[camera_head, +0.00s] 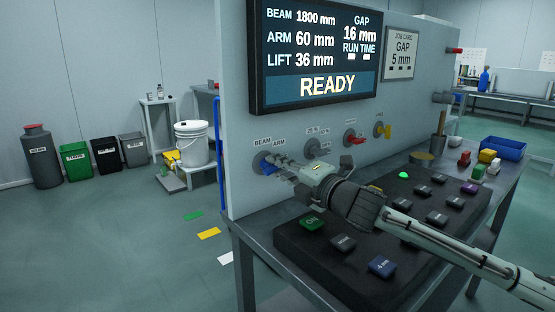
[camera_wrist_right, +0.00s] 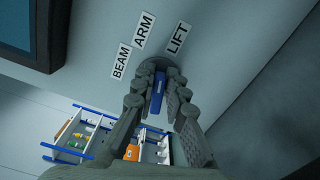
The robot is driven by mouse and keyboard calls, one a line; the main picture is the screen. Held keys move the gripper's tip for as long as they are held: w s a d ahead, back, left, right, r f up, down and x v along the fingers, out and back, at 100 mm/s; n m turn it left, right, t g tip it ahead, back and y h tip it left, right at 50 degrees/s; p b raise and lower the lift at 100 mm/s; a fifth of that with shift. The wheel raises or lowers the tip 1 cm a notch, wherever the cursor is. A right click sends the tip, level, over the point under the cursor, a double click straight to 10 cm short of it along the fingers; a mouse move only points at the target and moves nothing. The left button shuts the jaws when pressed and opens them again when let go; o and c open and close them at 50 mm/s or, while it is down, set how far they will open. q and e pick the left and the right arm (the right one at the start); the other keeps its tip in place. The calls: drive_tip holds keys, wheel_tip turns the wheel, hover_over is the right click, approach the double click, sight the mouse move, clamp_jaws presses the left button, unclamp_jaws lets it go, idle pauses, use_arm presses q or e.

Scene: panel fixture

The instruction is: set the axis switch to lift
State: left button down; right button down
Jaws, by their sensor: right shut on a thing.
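The axis switch is a blue handle (camera_head: 267,166) on a round dark base at the left of the upright panel. BEAM and ARM labels show above it in the head view. In the right wrist view the blue handle (camera_wrist_right: 157,92) stands between my fingers, below the BEAM (camera_wrist_right: 121,62), ARM (camera_wrist_right: 144,30) and LIFT (camera_wrist_right: 177,37) labels. I cannot tell for sure which label it points to. My right gripper (camera_head: 282,167) is shut on the blue handle and partly hides it. My left gripper is not in view.
The screen (camera_head: 315,55) reads READY, with beam 1800, arm 60 and lift 36 mm. A red handle (camera_head: 355,140) and a yellow handle (camera_head: 383,130) are to the right on the panel. A black button board (camera_head: 330,266) lies below my right arm.

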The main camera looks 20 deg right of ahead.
drive_tip(key=shift+a+f+m+p, duration=0.15)
drive_tip(key=shift+m+p, duration=0.1)
drive_tip(key=shift+m, duration=0.35)
drive_tip(key=shift+f+m+p, duration=0.15)
drive_tip(key=shift+m+p, duration=0.1)
drive_tip(key=shift+m, duration=0.35)
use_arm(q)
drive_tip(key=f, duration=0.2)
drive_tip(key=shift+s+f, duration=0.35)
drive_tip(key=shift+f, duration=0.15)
use_arm(e)
drive_tip(key=shift+s, duration=0.1)
drive_tip(key=c, duration=1.6)
unclamp_jaws()
drive_tip(key=shift+r, duration=0.1)
